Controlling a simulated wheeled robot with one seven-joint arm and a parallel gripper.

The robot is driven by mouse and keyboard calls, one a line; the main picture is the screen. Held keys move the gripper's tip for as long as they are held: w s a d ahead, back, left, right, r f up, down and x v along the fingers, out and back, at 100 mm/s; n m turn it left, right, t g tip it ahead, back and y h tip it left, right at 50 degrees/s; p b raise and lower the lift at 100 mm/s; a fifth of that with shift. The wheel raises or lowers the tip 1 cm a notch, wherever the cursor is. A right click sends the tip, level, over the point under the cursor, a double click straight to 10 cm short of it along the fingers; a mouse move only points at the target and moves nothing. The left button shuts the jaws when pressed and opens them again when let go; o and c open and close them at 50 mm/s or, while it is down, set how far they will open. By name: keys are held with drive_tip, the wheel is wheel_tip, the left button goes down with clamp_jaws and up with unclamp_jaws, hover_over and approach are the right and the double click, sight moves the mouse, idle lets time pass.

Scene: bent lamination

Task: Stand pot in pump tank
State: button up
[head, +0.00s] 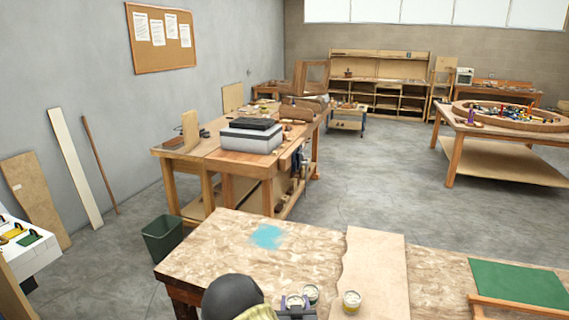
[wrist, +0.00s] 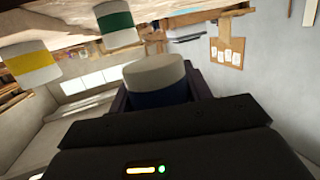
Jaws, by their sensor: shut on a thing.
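My gripper (head: 294,310) is at the bottom of the head view, over the near bench, partly hidden by my own arm. It is shut on a pale pot with a dark blue band (wrist: 157,82), which fills the middle of the wrist view between the fingers. The blue-banded pot also shows in the head view (head: 294,299). A green-banded pot (wrist: 118,24) is close by, and also shows in the head view (head: 312,293). A yellow-banded pot (wrist: 30,63) stands farther right in the head view (head: 352,301). I cannot identify the pump tank with certainty.
The near bench (head: 215,262) has a blue stain, a pale board (head: 376,258) and a green panel (head: 518,285) to the right. A grey box with a black top (head: 250,136) sits on the workbench behind. A green bin (head: 162,238) stands on the floor at left.

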drive_tip(key=s+d+f, duration=0.6)
drive_tip(key=s+d, duration=0.2)
drive_tip(key=d, duration=0.4)
drive_tip(key=shift+s+f, duration=0.15)
drive_tip(key=shift+f, duration=0.05)
drive_tip(key=s+f, duration=0.4)
drive_tip(key=f, duration=0.1)
drive_tip(key=shift+s+a+f, duration=0.15)
drive_tip(key=shift+a+f, duration=0.05)
drive_tip(key=shift+f, duration=0.05)
drive_tip(key=shift+s+f, duration=0.1)
drive_tip(key=shift+f, duration=0.1)
drive_tip(key=shift+r, duration=0.2)
drive_tip(key=shift+w, duration=0.2)
drive_tip(key=shift+s, duration=0.15)
